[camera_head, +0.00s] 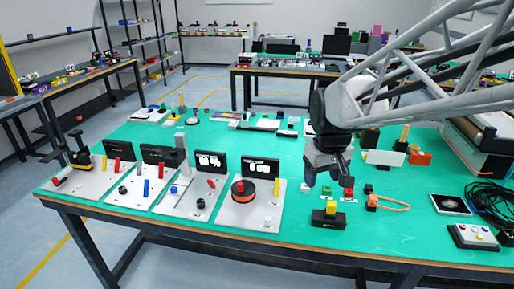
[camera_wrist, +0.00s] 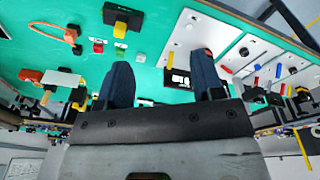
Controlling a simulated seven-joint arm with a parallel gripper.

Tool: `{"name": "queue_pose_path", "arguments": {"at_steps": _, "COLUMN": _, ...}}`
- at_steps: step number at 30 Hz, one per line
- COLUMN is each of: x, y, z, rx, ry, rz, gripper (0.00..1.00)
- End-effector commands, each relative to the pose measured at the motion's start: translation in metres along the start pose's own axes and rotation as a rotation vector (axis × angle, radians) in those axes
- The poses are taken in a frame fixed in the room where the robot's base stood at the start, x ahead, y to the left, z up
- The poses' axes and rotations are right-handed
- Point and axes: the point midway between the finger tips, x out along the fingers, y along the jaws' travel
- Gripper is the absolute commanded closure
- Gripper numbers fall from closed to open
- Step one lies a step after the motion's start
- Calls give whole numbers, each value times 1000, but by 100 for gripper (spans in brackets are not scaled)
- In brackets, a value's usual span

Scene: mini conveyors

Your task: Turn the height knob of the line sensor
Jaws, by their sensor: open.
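Several grey panels with upright black displays stand on the left of the green table. I cannot tell which of them is the line sensor. My gripper (camera_head: 326,174) is open and empty above the table, right of the panels. In the wrist view my gripper (camera_wrist: 162,80) partly hides the nearest panel (camera_wrist: 190,35).
Near my gripper are a black block with a yellow top (camera_head: 330,216), a red block (camera_head: 347,193) and an orange part with a loop (camera_head: 373,202). A button box (camera_head: 472,236) and black cables stand at the right. The table front is mostly clear.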

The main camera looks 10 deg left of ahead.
Motion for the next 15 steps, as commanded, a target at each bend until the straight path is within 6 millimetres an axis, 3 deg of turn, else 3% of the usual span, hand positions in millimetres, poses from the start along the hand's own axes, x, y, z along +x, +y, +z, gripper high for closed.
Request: {"name": "queue_pose_path", "arguments": {"at_steps": 15, "x": 58, "y": -61, "z": -122, "rx": -255, "ry": -38, "rz": -30, "gripper": 39}}
